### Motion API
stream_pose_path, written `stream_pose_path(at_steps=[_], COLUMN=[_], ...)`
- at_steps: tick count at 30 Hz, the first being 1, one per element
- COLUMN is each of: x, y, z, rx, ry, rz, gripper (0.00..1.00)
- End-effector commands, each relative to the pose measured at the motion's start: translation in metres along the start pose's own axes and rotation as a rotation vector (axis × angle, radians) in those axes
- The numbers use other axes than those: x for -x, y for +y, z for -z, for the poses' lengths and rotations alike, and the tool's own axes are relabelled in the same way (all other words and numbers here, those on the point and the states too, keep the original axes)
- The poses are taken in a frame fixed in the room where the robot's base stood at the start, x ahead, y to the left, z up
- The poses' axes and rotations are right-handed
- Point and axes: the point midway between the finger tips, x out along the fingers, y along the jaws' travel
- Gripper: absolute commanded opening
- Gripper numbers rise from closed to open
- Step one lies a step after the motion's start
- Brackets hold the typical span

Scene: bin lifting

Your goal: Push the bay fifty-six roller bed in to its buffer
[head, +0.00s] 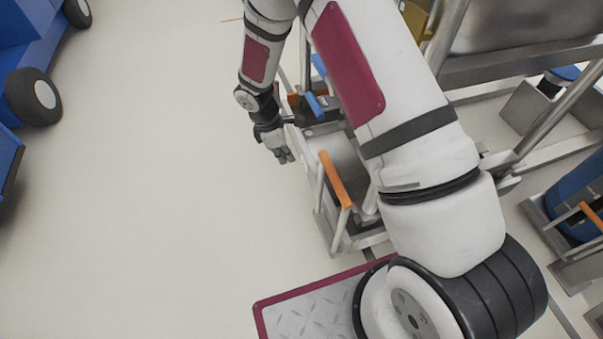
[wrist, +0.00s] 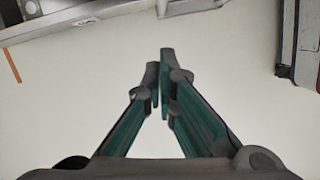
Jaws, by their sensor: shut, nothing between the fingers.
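A grey metal roller bed (head: 355,238) with an upright orange-topped handle (head: 335,180) stands under and beside my arm in the head view. My arm hides part of it, and no bay number is readable. My gripper (head: 284,156) is at the left side of this metalwork, over the pale floor. It looks apart from the handle, though the exact gap is hard to tell. In the wrist view my gripper (wrist: 160,82) is shut and empty, with its fingertips together.
Blue wheeled vehicles (head: 15,100) stand at the left. A blue drum (head: 578,190) stands in metal framing at the right. A frame with a large metal vessel (head: 525,25) is at the upper right. The floor (head: 150,180) between is clear.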

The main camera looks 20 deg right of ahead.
Motion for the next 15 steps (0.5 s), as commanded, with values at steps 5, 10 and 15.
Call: stream_pose_path(at_steps=[5,10,15], x=[-0.024,-0.058,-0.091], y=[0.000,-0.001,0.000], z=[-0.001,0.000,0.000], rx=[0.000,-0.002,-0.002], ry=[-0.003,-0.002,-0.001], rz=[0.002,0.003,0.001], gripper=[0.00,0.00,0.00])
